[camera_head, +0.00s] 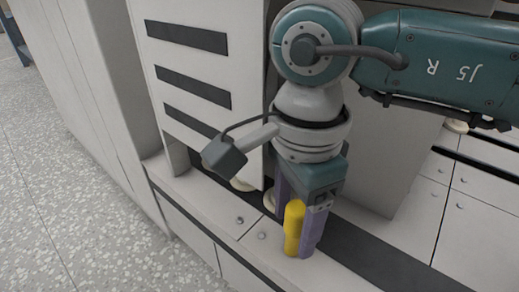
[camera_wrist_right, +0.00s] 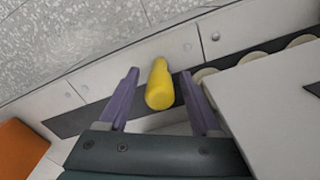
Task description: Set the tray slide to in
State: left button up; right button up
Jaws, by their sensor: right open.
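A yellow rounded handle (camera_head: 293,228) stands upright at the front of the white machine, over the dark slot; I take it to be the grip of the tray slide. In the right wrist view the yellow handle (camera_wrist_right: 160,86) lies between the two purple fingers, with a gap on each side. My right gripper (camera_head: 294,236) points down and is open around it; it also shows in the right wrist view (camera_wrist_right: 160,76). The near finger overlaps the handle in the head view, and its base is partly hidden. My left gripper is not in view.
A white cabinet with dark slots (camera_head: 190,86) stands just behind my right gripper. A white ledge (camera_head: 200,205) with a dark strip (camera_head: 370,258) runs below. Round cream rollers (camera_wrist_right: 250,58) lie along the strip. An orange surface (camera_wrist_right: 20,147) is at the wrist view's lower left. Speckled floor (camera_head: 60,190) is clear at left.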

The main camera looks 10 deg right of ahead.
jog(key=shift+r, duration=0.1)
jog(key=shift+d+r, duration=0.1)
jog(key=shift+r, duration=0.15)
notch_tip(320, 180, up, 7)
jog(key=p, duration=0.5)
jog(key=shift+w, duration=0.1)
